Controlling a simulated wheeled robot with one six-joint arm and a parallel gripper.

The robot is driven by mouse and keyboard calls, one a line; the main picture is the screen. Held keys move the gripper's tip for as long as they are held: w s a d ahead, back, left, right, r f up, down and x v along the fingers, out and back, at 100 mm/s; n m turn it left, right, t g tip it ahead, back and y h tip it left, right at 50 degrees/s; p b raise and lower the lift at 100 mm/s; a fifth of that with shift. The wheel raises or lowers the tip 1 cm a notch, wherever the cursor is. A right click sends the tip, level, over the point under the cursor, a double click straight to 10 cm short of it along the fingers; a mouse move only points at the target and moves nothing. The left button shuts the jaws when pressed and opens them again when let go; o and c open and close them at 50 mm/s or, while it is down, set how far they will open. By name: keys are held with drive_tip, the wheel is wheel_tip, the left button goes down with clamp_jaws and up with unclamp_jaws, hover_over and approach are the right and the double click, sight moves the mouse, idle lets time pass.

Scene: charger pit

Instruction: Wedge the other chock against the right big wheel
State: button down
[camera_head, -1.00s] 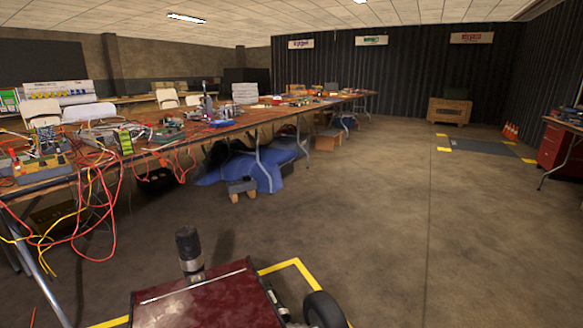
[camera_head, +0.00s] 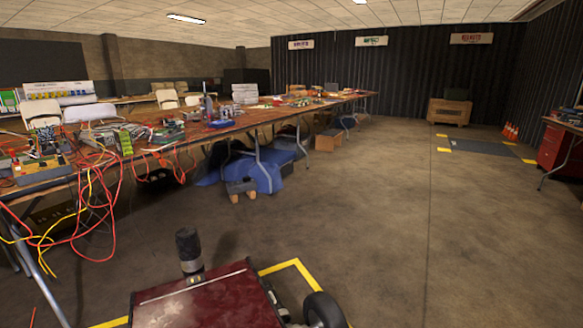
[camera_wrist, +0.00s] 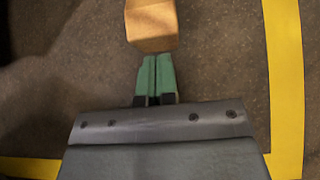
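In the wrist view a tan wooden block (camera_wrist: 151,24), which looks like a chock, is at the top edge, partly cut off. My gripper (camera_wrist: 156,58) has green fingers lying side by side, with only a thin dark line between them. Their tips are just short of the block in the picture; I cannot tell whether they touch it. In the head view a black wheel (camera_head: 323,311) shows at the bottom, right of a dark red box (camera_head: 205,300). I cannot tell whether this box and wheel are mine. The gripper and block are hidden in the head view.
Yellow floor tape (camera_head: 298,264) makes a corner by the box; it also runs down the right of the wrist view (camera_wrist: 284,85). A long cluttered table (camera_head: 215,130) with hanging cables stands left. The middle floor is clear.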

drive_tip(key=shift+w+a, duration=0.35)
drive_tip(key=shift+w, duration=0.35)
drive_tip(key=shift+w+a, duration=0.35)
drive_tip(key=shift+w, duration=0.3)
drive_tip(key=shift+w+a, duration=0.35)
drive_tip(key=shift+w, duration=0.35)
idle(1.1)
drive_tip(key=shift+p+v, duration=0.75)
drive_tip(key=shift+v, duration=0.15)
drive_tip(key=shift+s+d+r+p, duration=0.3)
drive_tip(key=shift+s+p, duration=0.15)
drive_tip(key=shift+s, duration=0.1)
drive_tip(key=shift+s+d+r+p, duration=0.3)
drive_tip(key=shift+s+p, duration=0.1)
drive_tip(key=shift+s, duration=0.1)
drive_tip(key=shift+s+d+r+p, duration=0.3)
drive_tip(key=shift+s+p, duration=0.15)
drive_tip(key=shift+s, duration=0.1)
